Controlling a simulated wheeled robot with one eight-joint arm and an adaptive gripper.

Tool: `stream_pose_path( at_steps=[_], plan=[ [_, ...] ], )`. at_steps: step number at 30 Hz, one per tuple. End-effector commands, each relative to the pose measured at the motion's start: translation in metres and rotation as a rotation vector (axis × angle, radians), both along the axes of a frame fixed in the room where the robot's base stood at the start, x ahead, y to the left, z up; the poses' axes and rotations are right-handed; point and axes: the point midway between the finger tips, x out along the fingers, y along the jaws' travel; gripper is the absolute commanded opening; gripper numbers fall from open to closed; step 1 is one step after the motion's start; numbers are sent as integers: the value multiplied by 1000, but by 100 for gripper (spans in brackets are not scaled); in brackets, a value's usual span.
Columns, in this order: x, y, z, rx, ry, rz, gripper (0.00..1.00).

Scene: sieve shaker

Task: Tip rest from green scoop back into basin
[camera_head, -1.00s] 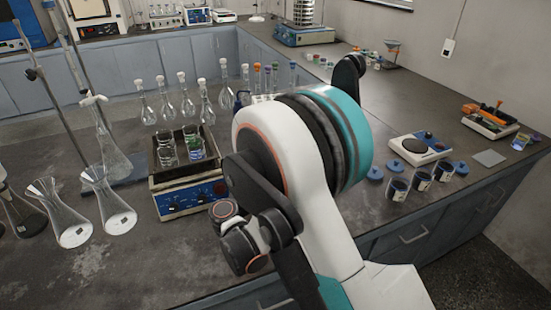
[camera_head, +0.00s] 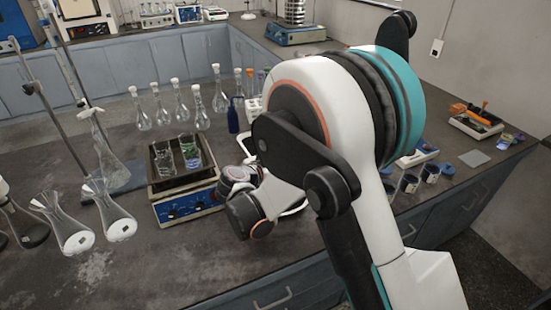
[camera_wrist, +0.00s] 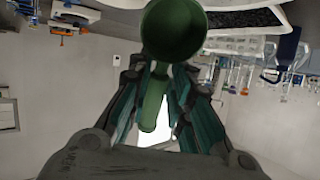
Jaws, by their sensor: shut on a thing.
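The green scoop (camera_wrist: 174,30) shows at the top of the wrist view. Its round cup faces the camera and its inside looks plain green; I cannot tell what it holds. My gripper (camera_wrist: 160,78) is shut on the scoop's green handle, which runs between the dark teal fingers. In the head view my arm hides the gripper and scoop. A white curved rim (camera_head: 293,210) shows partly behind my wrist; it may be the basin, but most of it is hidden.
A blue hot plate (camera_head: 188,207) with two beakers stands left of my wrist. Conical flasks (camera_head: 110,220) are at left.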

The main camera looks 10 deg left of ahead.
Motion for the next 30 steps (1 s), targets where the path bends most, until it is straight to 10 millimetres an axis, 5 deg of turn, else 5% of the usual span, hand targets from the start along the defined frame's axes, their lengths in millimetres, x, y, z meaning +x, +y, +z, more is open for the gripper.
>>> stream_pose_path(
  at_steps=[13,30],
  plan=[
    [4,-2,2,34,49,-1,0],
    [23,-15,-1,247,358,1,0]
  ],
)
